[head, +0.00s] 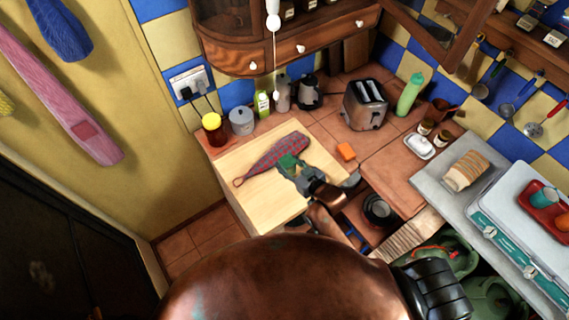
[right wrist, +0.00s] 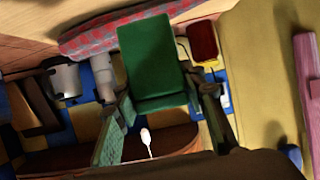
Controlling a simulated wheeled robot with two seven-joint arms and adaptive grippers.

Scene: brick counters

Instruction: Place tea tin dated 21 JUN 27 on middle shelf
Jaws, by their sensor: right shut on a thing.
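My right gripper (head: 301,171) is shut on a green tea tin (head: 289,162) above the wooden board. In the right wrist view the tin (right wrist: 150,55) sits between the two fingers (right wrist: 163,110), with plain green faces showing. No date can be read on it. The curved wooden wall cabinet (head: 228,52) is at the top of the head view. Its door (head: 440,35) on the right stands open, and small labelled jars (head: 287,10) stand inside. I cannot tell which level is the middle shelf. My left gripper is not in view.
A red checked mitt (head: 272,157) lies on the pale board (head: 265,200). A yellow-lidded jar (head: 212,128), grey canister (head: 241,121), toaster (head: 366,104) and green bottle (head: 409,94) stand along the wall. A white cord hangs before the cabinet.

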